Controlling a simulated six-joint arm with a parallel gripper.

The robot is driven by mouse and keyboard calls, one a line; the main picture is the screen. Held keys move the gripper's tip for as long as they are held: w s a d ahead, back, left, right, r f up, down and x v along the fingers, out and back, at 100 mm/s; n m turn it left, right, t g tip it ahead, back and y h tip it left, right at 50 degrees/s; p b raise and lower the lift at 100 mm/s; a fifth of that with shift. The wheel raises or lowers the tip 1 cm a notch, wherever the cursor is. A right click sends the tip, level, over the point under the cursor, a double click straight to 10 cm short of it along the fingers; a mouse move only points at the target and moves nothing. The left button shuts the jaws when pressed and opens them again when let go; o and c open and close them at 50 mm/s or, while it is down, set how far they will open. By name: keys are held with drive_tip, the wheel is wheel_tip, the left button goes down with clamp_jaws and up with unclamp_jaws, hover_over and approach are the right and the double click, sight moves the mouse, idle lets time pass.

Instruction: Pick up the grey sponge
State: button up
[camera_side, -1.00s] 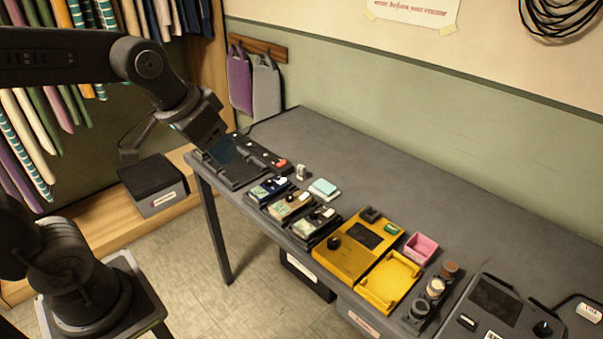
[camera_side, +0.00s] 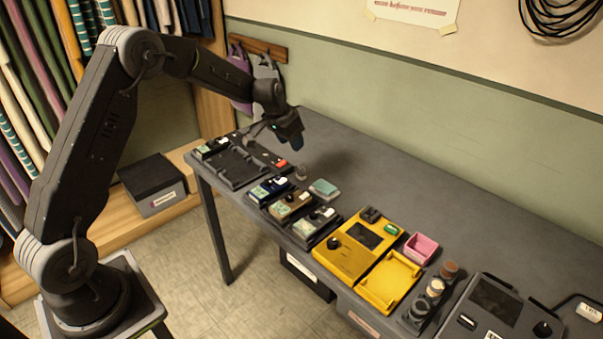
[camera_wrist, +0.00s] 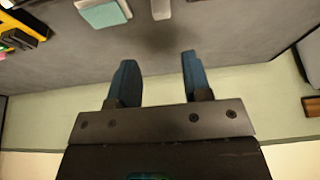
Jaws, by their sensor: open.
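A small pale grey upright block (camera_side: 301,172), which may be the grey sponge, stands on the table behind the row of small devices. It also shows cut off at the top edge of the wrist view (camera_wrist: 161,9). A teal-topped block with a pale base (camera_side: 325,188) lies to its right, and shows at the upper left of the wrist view (camera_wrist: 103,13). My gripper (camera_side: 292,140) is above the table near the wall side, behind and above the grey block. In the wrist view its blue fingers (camera_wrist: 157,72) are apart with nothing between them.
A row of small devices (camera_side: 291,204) lines the table's front edge. Right of it are a yellow device (camera_side: 345,259), a yellow tray (camera_side: 416,271), a pink box (camera_side: 421,249) and small jars (camera_side: 435,288). The table's back half (camera_side: 400,190) is clear.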

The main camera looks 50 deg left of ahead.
sight(300, 167)
drive_tip(key=x, duration=0.8)
drive_tip(key=shift+s, duration=0.1)
drive_tip(key=shift+s+x, duration=0.15)
drive_tip(key=shift+x, duration=1.25)
drive_tip(key=shift+s+x, duration=0.15)
drive_tip(key=shift+x, duration=1.2)
drive_tip(key=shift+a+f, duration=0.15)
drive_tip(key=c, duration=0.7)
